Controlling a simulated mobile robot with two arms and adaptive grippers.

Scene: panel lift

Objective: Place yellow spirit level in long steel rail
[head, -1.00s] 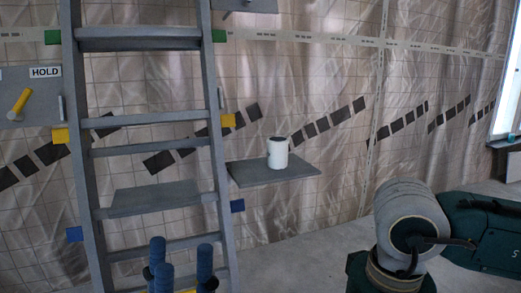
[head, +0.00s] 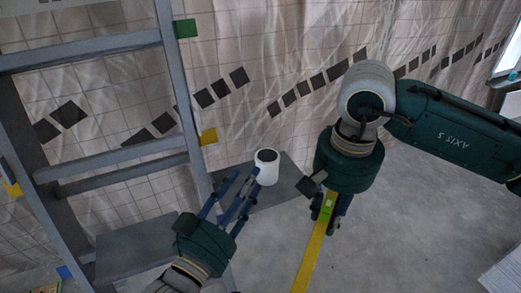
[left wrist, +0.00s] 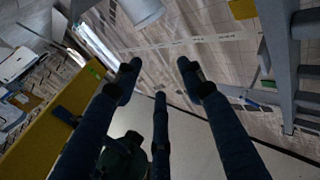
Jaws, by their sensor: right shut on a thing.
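The yellow spirit level (head: 311,256) hangs down from my right gripper (head: 328,207) in the head view, with a green vial near its top. My right gripper is shut on it, and its lower end runs out of the picture. In the left wrist view the yellow level (left wrist: 42,128) runs along the left side. My left gripper (head: 238,188) is open and empty, its blue fingers spread just in front of a white cup; they also show in the left wrist view (left wrist: 158,75). I cannot make out a long steel rail for certain.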

